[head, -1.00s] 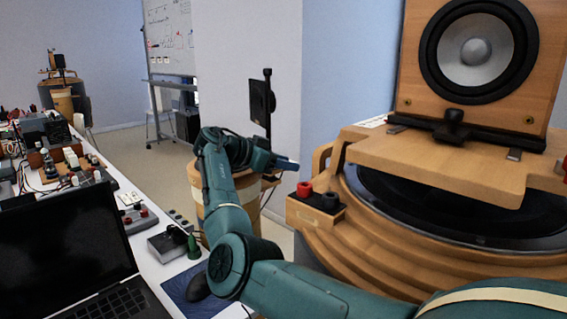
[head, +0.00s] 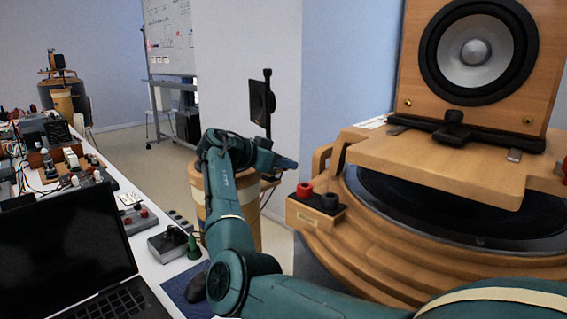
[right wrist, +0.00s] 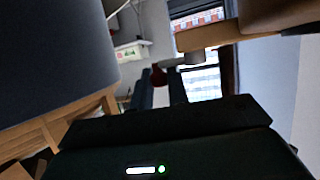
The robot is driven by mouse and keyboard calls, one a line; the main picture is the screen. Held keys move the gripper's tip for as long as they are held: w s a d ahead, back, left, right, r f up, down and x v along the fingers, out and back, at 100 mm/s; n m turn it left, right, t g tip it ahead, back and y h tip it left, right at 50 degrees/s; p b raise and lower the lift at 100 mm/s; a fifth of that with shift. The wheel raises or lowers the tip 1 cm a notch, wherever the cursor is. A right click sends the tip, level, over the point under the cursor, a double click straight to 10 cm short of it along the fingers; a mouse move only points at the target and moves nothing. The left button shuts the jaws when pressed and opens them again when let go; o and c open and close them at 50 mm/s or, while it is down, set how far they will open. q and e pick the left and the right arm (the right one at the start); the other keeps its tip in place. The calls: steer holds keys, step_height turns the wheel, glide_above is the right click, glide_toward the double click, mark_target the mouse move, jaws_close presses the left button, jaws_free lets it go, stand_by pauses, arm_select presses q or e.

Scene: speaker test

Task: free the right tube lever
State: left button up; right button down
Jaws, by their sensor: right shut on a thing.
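The right gripper (head: 288,164) is at the end of the teal arm, left of the large wooden tube (head: 420,262) in the head view. In the right wrist view its two fingers (right wrist: 162,88) point up the picture. A small red end (right wrist: 158,75) of a lever shows at the fingertips, and a pale metal part (right wrist: 185,61) runs from it toward a wooden edge (right wrist: 208,37). The fingers are shut on this red-ended lever; the exact contact is dark and small. In the head view the grip is too small to make out. The left gripper is out of view.
A wooden panel with a loudspeaker (head: 478,52) stands on the tube's top. Red (head: 304,189) and black (head: 330,200) terminals sit on its left side. A laptop (head: 65,245) and instruments fill the bench at left. Open floor (head: 140,185) lies behind.

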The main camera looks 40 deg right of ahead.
steer(key=n+t, duration=0.1)
steer(key=d+n+t+p, duration=0.1)
steer(key=n+t, duration=0.1)
steer(key=shift+r, duration=0.15)
arm_select(q)
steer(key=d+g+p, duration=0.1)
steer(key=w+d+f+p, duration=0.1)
steer(key=p, duration=0.1)
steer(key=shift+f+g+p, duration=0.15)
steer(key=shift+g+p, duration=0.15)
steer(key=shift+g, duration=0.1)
arm_select(e)
steer(key=n+t, duration=0.2)
steer(key=t, duration=0.1)
steer(key=w+d+n+t+y, duration=0.1)
steer(key=shift+n+t, duration=0.4)
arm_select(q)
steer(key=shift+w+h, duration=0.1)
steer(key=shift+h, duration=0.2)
arm_select(e)
steer(key=c, duration=1.4)
jaws_free()
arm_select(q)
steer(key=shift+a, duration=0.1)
arm_select(e)
steer(key=shift+o, duration=0.2)
